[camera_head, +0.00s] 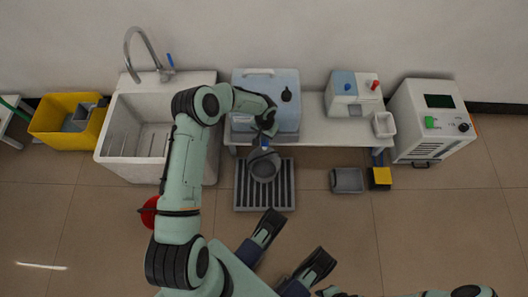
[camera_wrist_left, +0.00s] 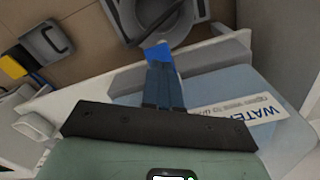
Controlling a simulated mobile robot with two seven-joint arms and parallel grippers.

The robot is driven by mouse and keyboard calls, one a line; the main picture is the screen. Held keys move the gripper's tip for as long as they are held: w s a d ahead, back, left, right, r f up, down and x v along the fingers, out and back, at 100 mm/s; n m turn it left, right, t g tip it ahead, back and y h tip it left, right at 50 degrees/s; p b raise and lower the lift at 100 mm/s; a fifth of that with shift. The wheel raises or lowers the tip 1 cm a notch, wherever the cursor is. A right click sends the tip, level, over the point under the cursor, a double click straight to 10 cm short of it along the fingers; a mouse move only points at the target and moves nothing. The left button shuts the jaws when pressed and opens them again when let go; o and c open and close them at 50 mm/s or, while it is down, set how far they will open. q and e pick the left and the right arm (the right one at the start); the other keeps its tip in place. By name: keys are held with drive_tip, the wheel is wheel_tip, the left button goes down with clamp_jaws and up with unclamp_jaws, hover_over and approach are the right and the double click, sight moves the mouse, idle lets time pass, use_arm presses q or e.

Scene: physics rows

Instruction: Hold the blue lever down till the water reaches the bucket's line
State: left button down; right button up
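The water tank (camera_head: 265,85) is a pale blue box on the white bench, with a label that shows in the left wrist view (camera_wrist_left: 250,108). The blue lever (camera_wrist_left: 158,53) sticks out at the tank's front, above the bucket. My left gripper (camera_wrist_left: 163,72) is shut, its fingertips right at the lever; I cannot tell how firmly they press. The grey bucket (camera_head: 264,167) stands on the dark slatted grate (camera_head: 245,195) below; it also shows in the left wrist view (camera_wrist_left: 190,30). Its line and water level cannot be made out. My right gripper (camera_head: 298,236) is open and empty, near the bottom.
A white sink (camera_head: 117,140) stands left of the tank, with a yellow crate (camera_head: 50,120) beyond it. A small dispenser (camera_head: 350,90) is on the bench (camera_head: 325,130) to the right, beside a white machine (camera_head: 415,110). Grey and yellow containers (camera_head: 347,180) (camera_head: 380,176) lie on the floor.

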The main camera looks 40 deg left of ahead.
use_arm(q)
drive_tip(key=shift+f, duration=0.15)
idle(0.5)
drive_tip(key=shift+f, duration=1.15)
idle(6.2)
